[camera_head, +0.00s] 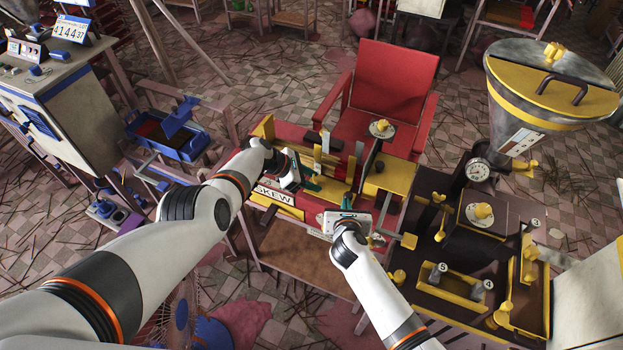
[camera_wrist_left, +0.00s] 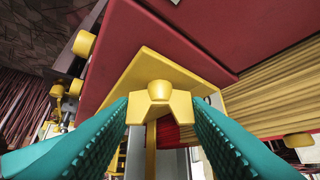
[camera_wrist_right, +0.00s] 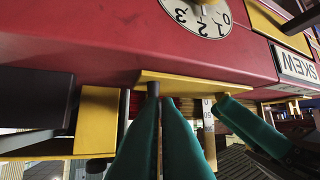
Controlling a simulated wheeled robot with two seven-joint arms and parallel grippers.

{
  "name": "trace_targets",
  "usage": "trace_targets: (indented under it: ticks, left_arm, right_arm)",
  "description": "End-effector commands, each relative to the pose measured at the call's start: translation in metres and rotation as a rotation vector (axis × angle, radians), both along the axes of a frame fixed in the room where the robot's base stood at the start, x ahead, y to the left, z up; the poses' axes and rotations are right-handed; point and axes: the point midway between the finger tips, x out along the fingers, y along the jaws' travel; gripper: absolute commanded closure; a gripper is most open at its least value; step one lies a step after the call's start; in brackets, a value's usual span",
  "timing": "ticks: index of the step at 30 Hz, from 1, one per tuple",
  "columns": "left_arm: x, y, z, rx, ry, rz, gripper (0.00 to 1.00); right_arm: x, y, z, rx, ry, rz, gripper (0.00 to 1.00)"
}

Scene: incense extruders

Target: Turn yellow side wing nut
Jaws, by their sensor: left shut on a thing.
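The yellow wing nut (camera_wrist_left: 160,102) sits in front of a yellow plate (camera_wrist_left: 150,72) on the red machine in the left wrist view. My left gripper (camera_wrist_left: 160,112) has one teal finger pad on each side of the nut and is shut on it.
A red chair-like frame (camera_head: 396,85) stands behind the machine. A dark bench with yellow parts (camera_head: 460,285) and a large hopper (camera_head: 535,105) are at the right. A dial (camera_wrist_right: 198,18) and yellow block (camera_wrist_right: 97,120) are near my right gripper.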

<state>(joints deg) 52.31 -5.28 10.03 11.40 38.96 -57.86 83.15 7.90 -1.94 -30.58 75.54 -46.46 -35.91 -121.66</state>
Motion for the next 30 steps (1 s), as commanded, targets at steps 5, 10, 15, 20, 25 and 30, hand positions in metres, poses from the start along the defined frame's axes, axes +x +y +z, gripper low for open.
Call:
trace_targets:
  ticks: [5, 10, 15, 20, 25, 30]
  left_arm:
    - [-0.002, -0.003, 0.0, -0.005, 0.006, -0.01, 0.53]
    - [-0.002, -0.003, 0.0, -0.005, 0.005, -0.008, 0.36]
    - [-0.001, -0.002, 0.0, -0.004, 0.005, -0.006, 0.36]
    - [-0.001, -0.001, 0.001, -0.005, 0.003, -0.004, 0.36]
    - [-0.001, 0.005, 0.006, -0.005, 0.001, -0.005, 0.36]
    - [-0.004, 0.012, 0.014, -0.005, 0.0, -0.004, 0.36]
  right_arm:
    - [0.001, -0.002, -0.002, -0.001, 0.004, -0.003, 1.0]
    - [0.0, -0.001, -0.002, -0.001, 0.005, -0.002, 1.0]
    - [0.0, -0.001, -0.002, 0.0, 0.005, -0.001, 1.0]
    - [-0.001, 0.0, -0.003, 0.0, 0.005, 0.0, 1.0]
    - [-0.001, 0.0, -0.003, 0.0, 0.006, 0.0, 1.0]
    - [-0.001, 0.0, -0.003, 0.0, 0.006, 0.0, 1.0]
